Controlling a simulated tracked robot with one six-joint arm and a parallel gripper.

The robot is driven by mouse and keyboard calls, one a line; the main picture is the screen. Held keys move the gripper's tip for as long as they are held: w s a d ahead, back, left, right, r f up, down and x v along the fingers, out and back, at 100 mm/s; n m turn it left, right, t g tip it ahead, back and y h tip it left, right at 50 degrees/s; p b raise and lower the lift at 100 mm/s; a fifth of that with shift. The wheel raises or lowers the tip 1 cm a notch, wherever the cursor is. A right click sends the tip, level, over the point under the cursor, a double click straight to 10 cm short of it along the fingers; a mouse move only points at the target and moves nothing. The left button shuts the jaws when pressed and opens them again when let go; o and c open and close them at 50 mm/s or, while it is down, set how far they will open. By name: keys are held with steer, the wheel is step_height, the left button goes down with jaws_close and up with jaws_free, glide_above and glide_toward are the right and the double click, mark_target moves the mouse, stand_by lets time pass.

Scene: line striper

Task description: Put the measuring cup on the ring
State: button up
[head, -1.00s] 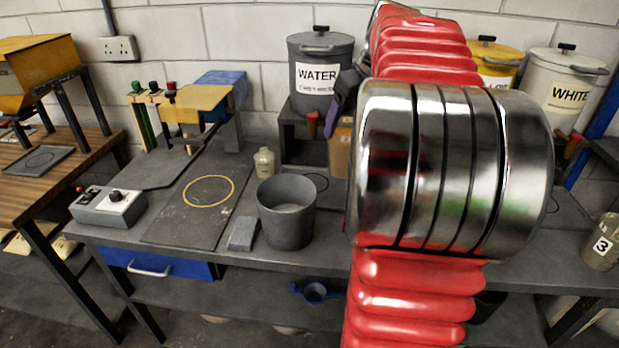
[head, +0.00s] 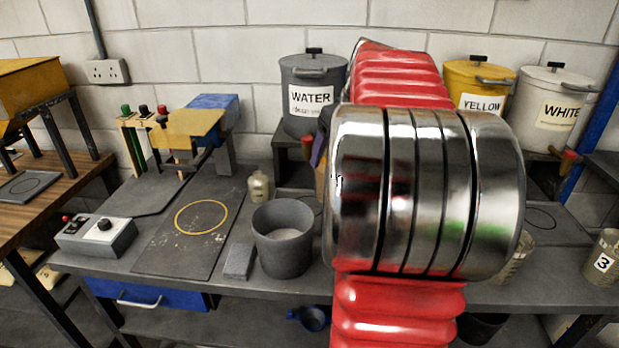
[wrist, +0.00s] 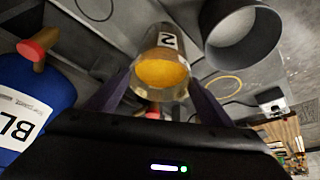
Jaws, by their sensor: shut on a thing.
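In the wrist view my gripper (wrist: 150,98) is shut on a clear measuring cup (wrist: 161,62) labelled 2, with orange-yellow contents. Its fingers lie on either side of the cup. In the head view my shiny arm hides most of the gripper; only a purple sliver shows at its left edge. A yellow ring (head: 201,234) is marked on a dark board left of the grey bucket; it also shows in the wrist view (wrist: 223,96), apart from the held cup. Thin dark rings also show on the bench, one partly behind my arm and another (head: 540,229) at right.
A grey bucket (head: 284,245) and a grey block (head: 239,262) stand beside the board. A small bottle (head: 258,186) is behind. A control box (head: 97,236) is at left. Water, yellow and white drums line the back. A cup labelled 3 (head: 603,262) stands at right.

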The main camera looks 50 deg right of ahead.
step_height(320, 180, down, 11)
steer(key=shift+r, duration=0.1)
steer(key=w+d, duration=0.2)
steer(key=w, duration=0.7)
steer(key=shift+w+d, duration=0.2)
steer(key=shift+d, duration=0.15)
steer(key=shift+w, duration=0.1)
steer(key=shift+w+d+f, duration=0.15)
steer(key=shift+w+f, duration=0.05)
steer(key=shift+w, duration=0.3)
steer(key=shift+w+d+f, duration=0.2)
steer(key=shift+w, duration=0.35)
steer(key=shift+w+d+f, duration=0.15)
steer(key=shift+w+f, duration=0.05)
steer(key=shift+w, duration=0.3)
steer(key=o, duration=2.1)
steer(key=shift+f, duration=0.15)
